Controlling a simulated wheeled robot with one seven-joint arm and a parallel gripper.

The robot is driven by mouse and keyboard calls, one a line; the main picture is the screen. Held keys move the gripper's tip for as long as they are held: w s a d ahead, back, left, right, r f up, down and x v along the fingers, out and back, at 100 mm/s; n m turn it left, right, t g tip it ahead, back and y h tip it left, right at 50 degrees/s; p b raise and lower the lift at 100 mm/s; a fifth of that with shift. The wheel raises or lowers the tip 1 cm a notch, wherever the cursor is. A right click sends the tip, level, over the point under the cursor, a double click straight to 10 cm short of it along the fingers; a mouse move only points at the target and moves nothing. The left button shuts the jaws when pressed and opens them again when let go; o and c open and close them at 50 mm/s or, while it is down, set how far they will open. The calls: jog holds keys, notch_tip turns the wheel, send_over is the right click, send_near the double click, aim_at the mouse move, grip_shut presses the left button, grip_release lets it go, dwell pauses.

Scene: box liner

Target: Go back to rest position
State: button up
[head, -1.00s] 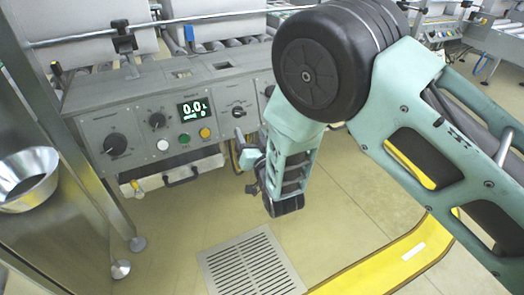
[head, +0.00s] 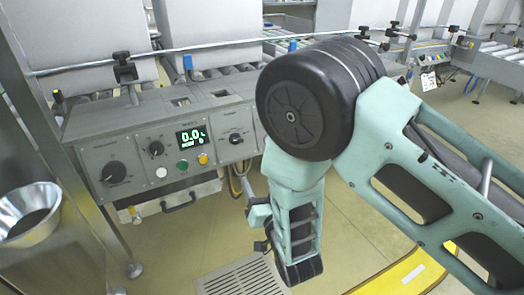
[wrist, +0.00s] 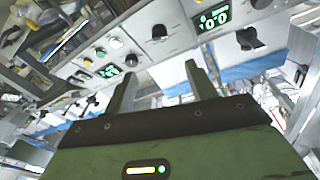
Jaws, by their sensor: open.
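My gripper shows in the wrist view (wrist: 160,78) with its two grey-green fingers apart and nothing between them. The fingers point toward a control panel, which the wrist view shows tilted, with displays and knobs. In the head view, my arm is bent in front of the right part of the grey control panel (head: 160,148). Its lower link hangs down above the floor. The gripper end is mostly hidden there, so its fingers cannot be made out.
A metal bowl (head: 30,228) is at the left beside a steel post (head: 75,150). A floor drain grate (head: 243,279) lies below my arm. A yellow floor marking (head: 400,273) is at the lower right. Roller conveyors (head: 495,55) stand at the back right. Open floor lies between.

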jog(key=s+d+r+n+g+h, duration=0.25)
jog(key=s+r+g, duration=0.55)
jog(key=s+g, duration=0.4)
jog(key=s+d+r+n+g+h, duration=0.2)
jog(key=s+d+g, duration=0.1)
jog(key=s+d, duration=0.4)
jog(key=s+d+r+n+g+h, duration=0.2)
jog(key=s+d+r, duration=0.1)
jog(key=s+d, duration=0.35)
notch_tip(320, 180, up, 34)
jog(key=p, duration=3.4)
jog(key=shift+s+a+f, duration=0.15)
jog(key=shift+s+f, duration=0.05)
jog(key=shift+s, duration=0.25)
